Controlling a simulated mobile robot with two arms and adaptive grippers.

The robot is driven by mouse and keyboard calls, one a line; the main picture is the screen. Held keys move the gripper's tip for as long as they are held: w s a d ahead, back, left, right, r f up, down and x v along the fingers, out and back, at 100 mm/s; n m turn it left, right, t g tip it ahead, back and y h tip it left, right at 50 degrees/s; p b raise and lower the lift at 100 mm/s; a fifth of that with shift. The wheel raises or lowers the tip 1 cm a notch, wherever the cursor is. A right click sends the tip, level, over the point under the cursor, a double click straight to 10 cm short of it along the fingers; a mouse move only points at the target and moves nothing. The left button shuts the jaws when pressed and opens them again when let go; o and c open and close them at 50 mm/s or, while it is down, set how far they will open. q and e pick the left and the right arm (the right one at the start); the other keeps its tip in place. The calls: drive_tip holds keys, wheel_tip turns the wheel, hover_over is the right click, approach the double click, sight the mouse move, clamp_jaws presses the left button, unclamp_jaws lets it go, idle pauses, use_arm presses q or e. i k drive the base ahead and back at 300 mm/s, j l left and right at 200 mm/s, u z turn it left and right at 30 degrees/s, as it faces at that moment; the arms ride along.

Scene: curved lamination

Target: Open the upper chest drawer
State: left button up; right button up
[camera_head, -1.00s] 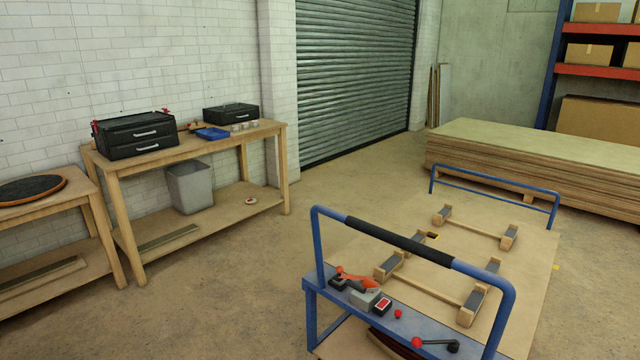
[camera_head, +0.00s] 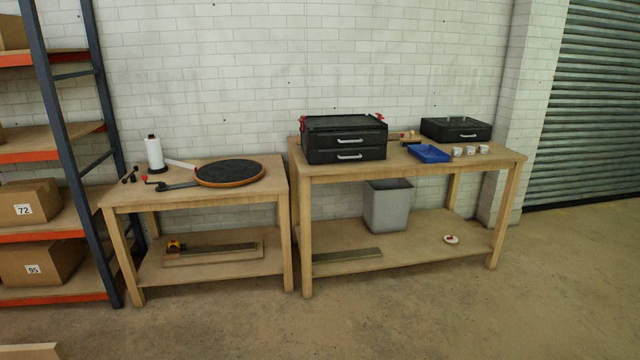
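A black chest (camera_head: 344,139) with two stacked drawers stands at the left end of the right-hand wooden workbench, against the white brick wall. Its upper drawer (camera_head: 349,140) and lower drawer (camera_head: 349,155) each have a silver handle on the front, and both look shut. Small red parts show at the chest's top corners. Neither of my grippers is in the view.
The workbench (camera_head: 420,168) also bears a blue tray (camera_head: 428,153), small white cups and a black case (camera_head: 456,129). A lower table (camera_head: 197,192) with a round black disc stands left of it. Shelving (camera_head: 65,150) is at far left.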

sight(371, 137)
drive_tip(key=i+u, duration=0.25)
drive_tip(key=i, duration=1.4)
drive_tip(key=l, duration=0.1)
